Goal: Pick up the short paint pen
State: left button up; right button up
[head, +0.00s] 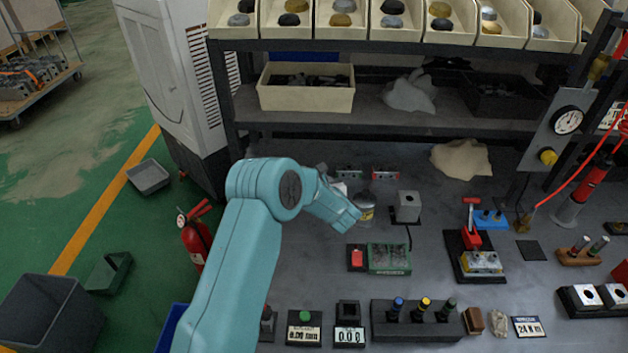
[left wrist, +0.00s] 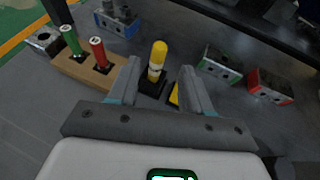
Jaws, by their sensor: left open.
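A yellow pen-like cylinder (left wrist: 157,61) stands upright in a small black holder (left wrist: 150,87) in the left wrist view; it appears to be the short paint pen. My left gripper (left wrist: 160,68) is open and empty, and the yellow cylinder appears between its two fingers, apparently beyond the tips. In the head view my left arm (head: 240,250) hides this spot, and the fingers do not show clearly there. My right gripper is not in view.
A tan block (left wrist: 80,70) holding a green handle (left wrist: 71,40) and a red handle (left wrist: 98,52) stands left of the yellow cylinder. A blue block (left wrist: 120,22), a green block (left wrist: 220,64) and a red block (left wrist: 270,88) stand around it. A rack shelf (head: 360,122) runs behind.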

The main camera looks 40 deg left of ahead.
pick_arm(q)
jog(key=p+x, duration=0.2)
jog(key=x, duration=0.3)
jog(key=shift+a, duration=0.1)
jog(key=shift+a+f, duration=0.15)
jog(key=shift+a, duration=0.2)
jog(key=shift+w, duration=0.1)
jog(key=shift+f, duration=0.1)
grip_shut()
